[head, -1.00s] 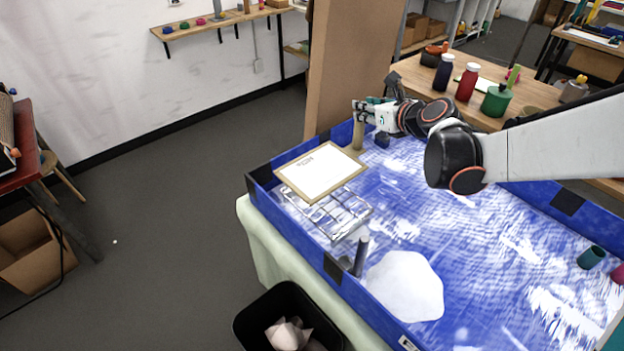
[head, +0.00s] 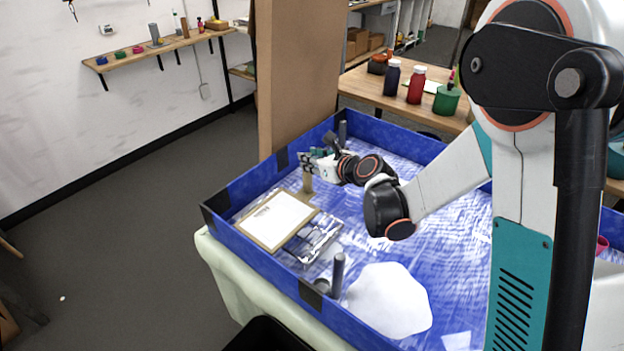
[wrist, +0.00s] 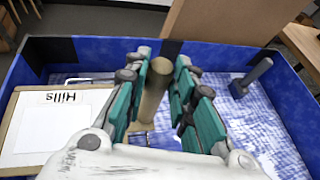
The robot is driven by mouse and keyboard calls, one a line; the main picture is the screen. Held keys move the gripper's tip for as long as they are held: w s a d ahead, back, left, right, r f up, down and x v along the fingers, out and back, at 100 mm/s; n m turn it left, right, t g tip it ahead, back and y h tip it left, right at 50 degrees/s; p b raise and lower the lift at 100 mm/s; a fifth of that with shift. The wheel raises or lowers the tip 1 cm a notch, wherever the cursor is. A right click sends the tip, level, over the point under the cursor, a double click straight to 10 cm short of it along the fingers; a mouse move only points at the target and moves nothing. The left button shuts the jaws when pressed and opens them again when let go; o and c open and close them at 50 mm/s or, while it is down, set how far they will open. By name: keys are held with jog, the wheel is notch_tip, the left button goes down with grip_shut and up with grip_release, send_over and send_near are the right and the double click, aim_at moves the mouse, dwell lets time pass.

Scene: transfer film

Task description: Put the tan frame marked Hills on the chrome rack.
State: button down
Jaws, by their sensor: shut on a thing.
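The tan frame marked Hills (head: 277,219) has a white sheet inside and lies about level over the left part of the chrome rack (head: 318,238). I cannot tell whether it touches the rack. In the wrist view the frame (wrist: 50,125) is at the left, its word Hills readable. My gripper (head: 309,164) is at the frame's far right corner, shut on its upright tan peg handle (head: 308,183). In the wrist view the teal fingers of my gripper (wrist: 160,85) stand on both sides of the peg. The rack's far left part is hidden under the frame.
The rack is inside a blue-walled tray (head: 240,245). A dark post (head: 338,272) and a white rounded patch (head: 390,300) are nearer me. Another dark post (wrist: 250,77) stands at the far side. A tall brown board (head: 297,75) rises behind the tray.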

aim_at(310, 173)
jog(key=shift+f+b, duration=0.8)
jog(key=shift+f, duration=1.7)
jog(key=shift+f, duration=0.15)
jog(key=c, duration=1.3)
grip_release()
jog(key=shift+c, duration=0.2)
